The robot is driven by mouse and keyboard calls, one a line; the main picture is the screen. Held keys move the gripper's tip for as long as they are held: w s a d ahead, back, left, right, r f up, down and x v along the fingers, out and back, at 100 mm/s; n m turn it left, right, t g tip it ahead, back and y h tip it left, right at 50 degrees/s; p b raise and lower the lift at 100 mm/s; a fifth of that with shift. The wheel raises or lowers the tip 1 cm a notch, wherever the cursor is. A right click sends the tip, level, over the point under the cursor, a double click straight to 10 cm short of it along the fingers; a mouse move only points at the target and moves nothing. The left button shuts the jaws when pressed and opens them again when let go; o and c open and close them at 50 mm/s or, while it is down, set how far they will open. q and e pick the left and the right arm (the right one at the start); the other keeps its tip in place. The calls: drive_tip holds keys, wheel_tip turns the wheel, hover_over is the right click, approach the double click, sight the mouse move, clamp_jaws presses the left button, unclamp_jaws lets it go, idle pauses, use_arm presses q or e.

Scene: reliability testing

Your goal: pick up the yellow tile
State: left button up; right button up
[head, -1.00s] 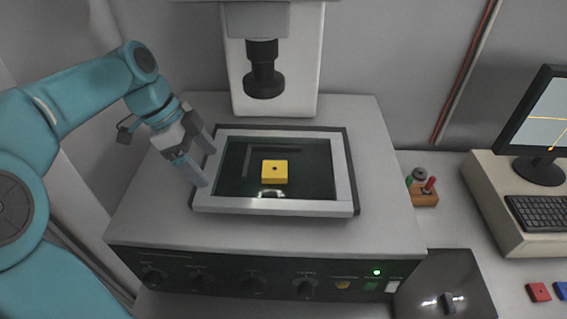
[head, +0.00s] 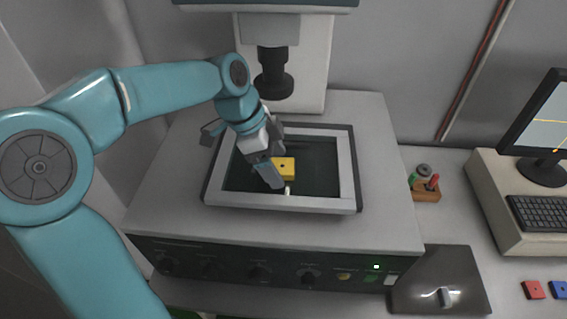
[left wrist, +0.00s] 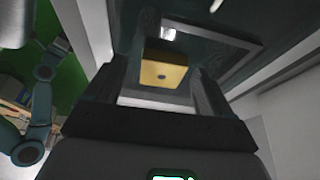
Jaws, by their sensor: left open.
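The yellow tile (head: 286,166) is a small square block with a dark hole in its top. It sits on the dark recessed bed of the framed tray (head: 348,177) on the test machine. My left gripper (head: 276,168) is open over the tray, at the tile's left side, and its fingers hide part of the tile. In the left wrist view the tile (left wrist: 163,74) shows between the two open fingers. I cannot tell whether a finger touches it. My right gripper is not in view.
The machine's dark cylindrical head (head: 274,78) hangs behind the tray. A black plate (head: 425,285) with a small handle lies at the front right. A red tile (head: 533,290) and a blue tile (head: 559,289) lie farther right, below the keyboard (head: 540,213).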

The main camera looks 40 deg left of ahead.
use_arm(q)
drive_tip(key=shift+a+f, duration=0.15)
drive_tip(key=shift+a, duration=0.15)
drive_tip(key=shift+d, duration=0.2)
drive_tip(key=c, duration=1.1)
drive_tip(key=shift+a, duration=0.1)
drive_tip(key=shift+c, duration=0.2)
drive_tip(key=shift+a, duration=0.1)
